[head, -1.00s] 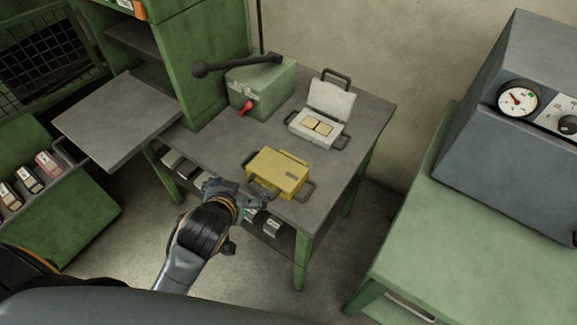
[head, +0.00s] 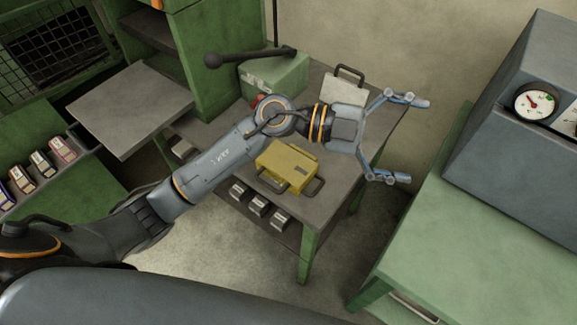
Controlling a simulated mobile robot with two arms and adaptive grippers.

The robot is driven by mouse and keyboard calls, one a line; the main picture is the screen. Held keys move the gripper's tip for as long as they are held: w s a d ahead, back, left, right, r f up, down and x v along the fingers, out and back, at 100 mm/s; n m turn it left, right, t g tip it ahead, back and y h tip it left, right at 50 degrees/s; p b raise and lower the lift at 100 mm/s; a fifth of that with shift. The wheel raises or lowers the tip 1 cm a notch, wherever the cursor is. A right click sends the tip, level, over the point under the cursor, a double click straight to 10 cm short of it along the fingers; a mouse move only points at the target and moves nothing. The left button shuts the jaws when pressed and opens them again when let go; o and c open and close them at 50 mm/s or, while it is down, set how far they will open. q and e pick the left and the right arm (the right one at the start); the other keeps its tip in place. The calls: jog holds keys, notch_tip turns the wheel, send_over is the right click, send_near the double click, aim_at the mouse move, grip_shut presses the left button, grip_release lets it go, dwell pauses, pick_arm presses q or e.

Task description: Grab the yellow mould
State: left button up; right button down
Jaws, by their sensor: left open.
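The yellow mould (head: 287,166) sits closed on the grey table (head: 321,205), with a dark handle at its lower right end. My left arm passes over the table just behind the mould. My left gripper (head: 402,139) is open and empty, raised to the right of the mould, with its fingers spread and pointing right. It is apart from the mould. My right gripper is not in the view.
A green press (head: 275,75) with a long lever is behind my arm. A green bench (head: 455,220) with a grey gauge machine (head: 515,130) is at right. Several small boxes sit on the lower shelf.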

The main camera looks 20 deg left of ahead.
pick_arm(q)
notch_tip(320, 180, down, 8)
jog(key=w+a+g+y, duration=0.1)
jog(key=a+g+y, duration=0.15)
jog(key=y, duration=0.35)
jog(key=n+t+y+p, duration=0.15)
jog(key=n+y, duration=0.25)
jog(key=y, duration=0.8)
send_over(288, 161)
jog(key=f, duration=1.3)
jog(key=shift+s, duration=0.3)
notch_tip(288, 161, down, 5)
jog(key=shift+w+a+r+p, duration=0.1)
jog(key=shift+w+p, duration=0.05)
jog(key=shift+p, duration=0.6)
jog(key=shift+f, duration=0.25)
jog(key=c, duration=1.6)
jog(key=shift+w+r, duration=0.15)
jog(key=shift+c, duration=0.3)
